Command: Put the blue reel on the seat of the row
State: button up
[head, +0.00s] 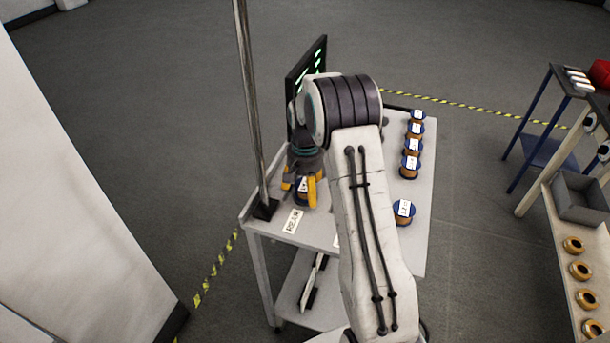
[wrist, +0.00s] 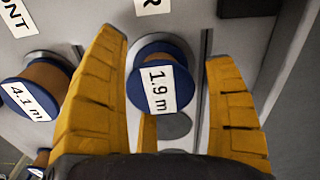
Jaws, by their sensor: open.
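My gripper (head: 302,190) is low over the left part of the white table, with its yellow fingers apart around a blue-flanged copper reel (head: 303,186). In the wrist view the open fingers (wrist: 166,52) have this reel (wrist: 140,93), labelled 1.9 m, between them. Gaps show on both sides of it. A pale disc edge shows behind the reel, and a darker grey disc (wrist: 176,126) shows beside it; I cannot tell whether that is a seat or a shadow. A second blue reel (wrist: 47,77), labelled 4.1 m, sits on a disc to the left.
Several labelled blue reels (head: 411,166) line the table's right side, with one more reel (head: 403,212) nearer. A metal post (head: 251,110) and a dark screen (head: 306,70) stand by my gripper. A REAR card (head: 292,221) lies in front. My arm hides the table's middle.

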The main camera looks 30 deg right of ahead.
aim_at(305, 185)
notch_tip(305, 185, up, 11)
jog(key=s+a+r+n+t, duration=0.1)
jog(key=s+a+r+n, duration=0.15)
jog(key=s+r, duration=0.35)
jog(key=s+a+r+n+t, duration=0.1)
jog(key=s+a+r, duration=0.25)
jog(key=s, duration=0.45)
jog(key=s+a+f+n+t, duration=0.1)
jog(key=s+a+n, duration=0.1)
jog(key=s, duration=0.5)
jog(key=s+a+f+n, duration=0.1)
jog(key=s+a+f, duration=0.1)
jog(key=s, duration=0.5)
jog(key=shift+a+n+t, duration=0.25)
jog(key=shift+n+t, duration=0.1)
jog(key=shift+t, duration=0.05)
jog(key=shift+s, duration=0.1)
